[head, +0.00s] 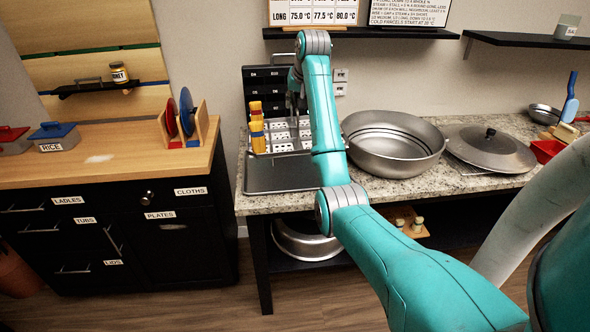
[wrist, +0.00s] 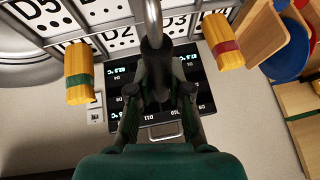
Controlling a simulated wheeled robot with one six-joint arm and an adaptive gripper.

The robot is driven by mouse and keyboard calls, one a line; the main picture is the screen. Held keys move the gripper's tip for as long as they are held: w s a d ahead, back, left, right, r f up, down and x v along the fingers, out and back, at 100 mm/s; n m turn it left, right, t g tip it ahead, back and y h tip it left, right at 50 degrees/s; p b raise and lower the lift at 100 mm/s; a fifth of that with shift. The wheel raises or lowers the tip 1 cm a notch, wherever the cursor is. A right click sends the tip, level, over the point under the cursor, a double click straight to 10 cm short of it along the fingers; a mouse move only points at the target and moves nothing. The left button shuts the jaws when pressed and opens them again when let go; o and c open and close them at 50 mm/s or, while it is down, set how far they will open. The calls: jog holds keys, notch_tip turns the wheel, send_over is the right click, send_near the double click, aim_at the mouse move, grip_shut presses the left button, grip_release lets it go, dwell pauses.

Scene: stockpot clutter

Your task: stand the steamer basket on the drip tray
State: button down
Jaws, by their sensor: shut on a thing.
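In the head view my gripper (head: 293,90) is above the back left of the counter, partly hidden by my arm. What the bar belongs to cannot be made out, and I cannot identify the steamer basket for certain. The drip tray seems to be the flat dark tray (head: 270,176) at the counter's front left. Its right end is hidden by my arm, and its visible part is bare.
A wide metal pot (head: 395,145) stands right of my arm, with a domed lid (head: 490,150) beyond it. A white labelled grid (wrist: 120,38) and yellow bundles (wrist: 78,75) are close around the gripper. A black panel (head: 262,82) stands behind. A shelf (head: 360,33) hangs above.

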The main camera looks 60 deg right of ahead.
aim_at(293, 131)
jog(key=shift+s+r, duration=0.1)
jog(key=shift+s, duration=0.05)
jog(key=shift+f, duration=4.95)
jog(key=c, duration=1.1)
grip_release()
jog(key=shift+f, duration=0.2)
jog(key=shift+r, duration=0.1)
jog(key=shift+s+r, duration=0.1)
jog(key=shift+r, duration=0.25)
jog(key=v, duration=0.7)
jog(key=shift+s+f, duration=0.1)
